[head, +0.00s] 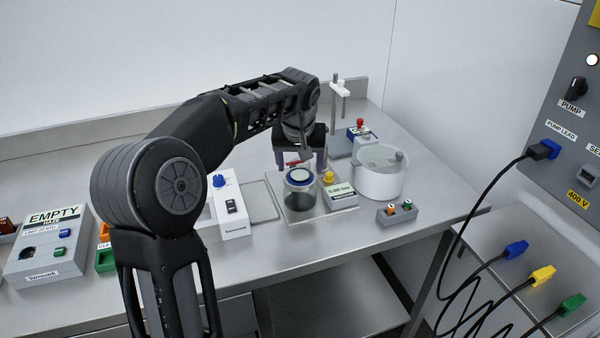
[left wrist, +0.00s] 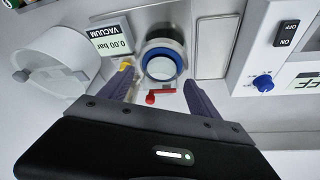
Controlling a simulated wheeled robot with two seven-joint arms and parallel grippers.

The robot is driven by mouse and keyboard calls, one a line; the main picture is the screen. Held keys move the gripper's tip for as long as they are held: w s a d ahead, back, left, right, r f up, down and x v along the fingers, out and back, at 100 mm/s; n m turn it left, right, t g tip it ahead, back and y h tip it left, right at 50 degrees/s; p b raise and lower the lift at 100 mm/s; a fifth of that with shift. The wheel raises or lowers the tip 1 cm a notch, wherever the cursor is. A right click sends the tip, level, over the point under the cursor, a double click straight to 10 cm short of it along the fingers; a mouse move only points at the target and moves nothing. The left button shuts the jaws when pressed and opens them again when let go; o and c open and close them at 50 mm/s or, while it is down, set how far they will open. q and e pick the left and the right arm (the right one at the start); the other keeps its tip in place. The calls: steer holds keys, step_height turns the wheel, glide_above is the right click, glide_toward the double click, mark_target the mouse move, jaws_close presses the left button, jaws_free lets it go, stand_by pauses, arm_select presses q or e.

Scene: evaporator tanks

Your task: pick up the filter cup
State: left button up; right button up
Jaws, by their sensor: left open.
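What looks like the filter cup (head: 299,191) is a dark, clear-walled cylinder with a blue ring and pale top. It stands upright on a metal plate by the vacuum gauge (head: 341,194). My left gripper (head: 301,160) is just behind it in the head view, pointing down, open and empty. In the left wrist view the blue-ringed cup (left wrist: 162,66) lies just beyond the two fingertips (left wrist: 158,82), centred between them and apart from them. A red lever (left wrist: 160,94) shows between the fingers. My right gripper is in neither view.
A white round tub (head: 381,180) stands right of the gauge, with a clamp stand (head: 339,105) behind. A white switch box (head: 231,205) is to the left. A small box with coloured knobs (head: 397,212) sits near the bench's front edge. Cables hang at the right.

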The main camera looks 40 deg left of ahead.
arm_select(q)
steer(key=shift+w+a+f, duration=0.1)
steer(key=shift+w+f, duration=0.1)
steer(key=shift+f, duration=0.35)
steer(key=shift+c, duration=0.3)
steer(key=c, duration=1.4)
